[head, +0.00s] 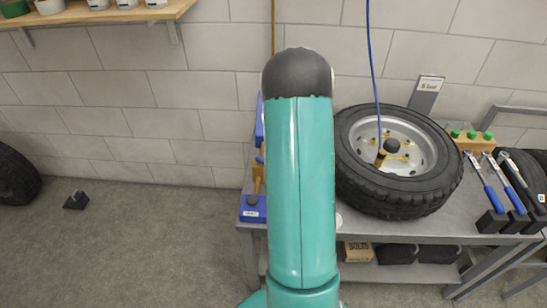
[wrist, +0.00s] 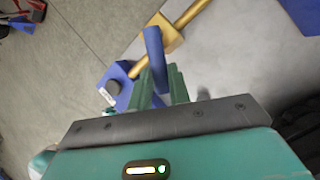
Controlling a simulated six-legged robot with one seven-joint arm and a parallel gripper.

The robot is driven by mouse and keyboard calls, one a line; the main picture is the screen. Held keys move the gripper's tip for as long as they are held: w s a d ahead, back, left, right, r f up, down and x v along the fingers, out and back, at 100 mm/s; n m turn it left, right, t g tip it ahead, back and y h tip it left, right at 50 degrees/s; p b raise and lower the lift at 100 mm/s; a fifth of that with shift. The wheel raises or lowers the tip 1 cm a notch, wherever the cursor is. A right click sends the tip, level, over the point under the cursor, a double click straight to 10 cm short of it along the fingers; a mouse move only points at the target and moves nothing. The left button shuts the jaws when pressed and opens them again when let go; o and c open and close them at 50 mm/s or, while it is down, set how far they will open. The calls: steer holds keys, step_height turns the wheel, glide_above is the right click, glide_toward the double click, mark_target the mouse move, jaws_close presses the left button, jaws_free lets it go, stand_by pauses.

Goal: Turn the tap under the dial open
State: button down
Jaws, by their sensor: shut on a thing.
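The tap's blue lever (wrist: 154,48) stands between the green fingers of my gripper (wrist: 161,84) in the wrist view, and the fingers are shut on it. The lever crosses in front of a brass valve body (wrist: 170,38) on a brass pipe (wrist: 192,13). The pipe runs down to a blue block (wrist: 118,82) with a black knob and a white label. In the head view my teal arm hides my gripper and most of the tap. I cannot see the dial.
A tyre on a rim (head: 400,165) lies on the grey bench (head: 320,203) right of my arm, with a blue hose (head: 372,50) hanging to it. Blue-handled wrenches (head: 490,190) stand farther right. The floor (head: 140,240) left of the bench is mostly clear.

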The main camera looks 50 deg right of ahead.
steer(key=shift+w+a+m+h, duration=0.3)
steer(key=shift+a+m+h, duration=0.6)
steer(key=shift+m, duration=1.05)
steer(key=shift+w+a+m+h, duration=0.35)
steer(key=shift+a+m+h, duration=0.5)
steer(key=shift+m, duration=1.15)
steer(key=shift+w+a+m+h, duration=0.3)
steer(key=shift+a+m+h, duration=0.6)
steer(key=shift+m, duration=1.05)
steer(key=shift+a, duration=0.15)
steer(key=c, duration=1.3)
jaws_free()
